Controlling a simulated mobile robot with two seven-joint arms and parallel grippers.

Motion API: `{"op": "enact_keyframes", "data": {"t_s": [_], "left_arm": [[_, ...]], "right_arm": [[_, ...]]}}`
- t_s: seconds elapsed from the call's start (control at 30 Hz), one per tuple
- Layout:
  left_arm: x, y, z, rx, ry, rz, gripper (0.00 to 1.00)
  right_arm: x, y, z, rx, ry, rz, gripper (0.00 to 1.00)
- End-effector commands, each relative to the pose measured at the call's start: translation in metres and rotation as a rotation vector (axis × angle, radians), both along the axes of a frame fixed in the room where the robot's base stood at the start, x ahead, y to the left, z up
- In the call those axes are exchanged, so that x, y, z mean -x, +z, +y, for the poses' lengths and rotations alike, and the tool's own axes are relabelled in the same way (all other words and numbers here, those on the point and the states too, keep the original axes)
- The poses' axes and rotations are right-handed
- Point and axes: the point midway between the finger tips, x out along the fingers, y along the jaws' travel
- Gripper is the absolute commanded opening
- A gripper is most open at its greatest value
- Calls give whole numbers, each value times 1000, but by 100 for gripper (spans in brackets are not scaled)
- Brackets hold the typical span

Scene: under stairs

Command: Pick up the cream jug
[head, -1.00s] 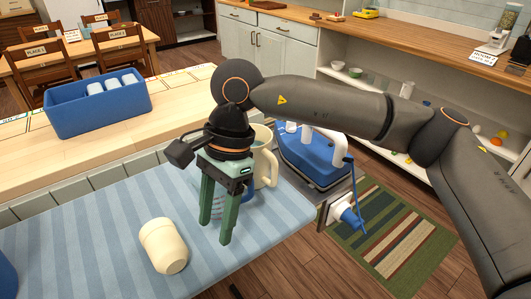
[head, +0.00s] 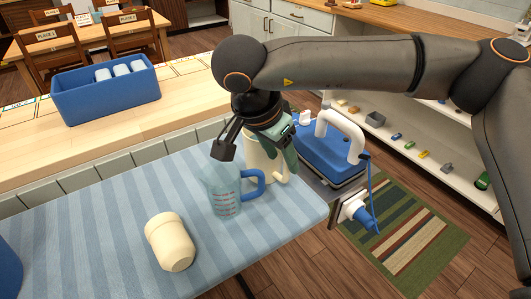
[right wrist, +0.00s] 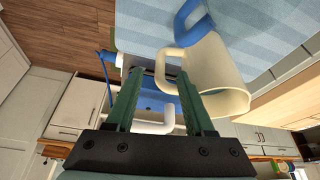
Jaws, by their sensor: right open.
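The cream jug (head: 256,160) stands on the striped cloth near the table's right edge. It is partly hidden behind the clear measuring jug and my right gripper. My right gripper (head: 287,155) is open and tilted at the jug's upper right side. In the right wrist view the cream jug (right wrist: 222,78) shows large, its handle appearing between the two green fingers (right wrist: 160,75). The right finger overlaps the jug's body in that picture. I cannot tell whether either finger touches the jug. My left gripper is not in view.
A clear measuring jug (head: 224,192) with a blue handle stands just in front of the cream jug. A cream cup (head: 170,242) is nearer on the cloth. A blue bin (head: 105,96) is on the wooden counter. A blue and white appliance (head: 325,150) lies beyond the table edge.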

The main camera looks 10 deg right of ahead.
Motion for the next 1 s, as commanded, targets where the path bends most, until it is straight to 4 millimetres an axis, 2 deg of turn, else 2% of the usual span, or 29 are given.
{"op": "enact_keyframes", "data": {"t_s": [0.17, 0.43, 0.7, 1.0], "left_arm": [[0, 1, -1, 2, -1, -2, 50], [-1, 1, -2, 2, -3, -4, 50], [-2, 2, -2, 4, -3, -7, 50], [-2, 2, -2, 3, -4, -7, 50]], "right_arm": [[-2, -10, -4, 0, -1, 2, 54], [-9, -45, -16, 1, -1, 3, 54], [-10, -49, -17, -2, 0, 1, 52], [-10, -49, -17, -1, 0, 1, 19]]}}
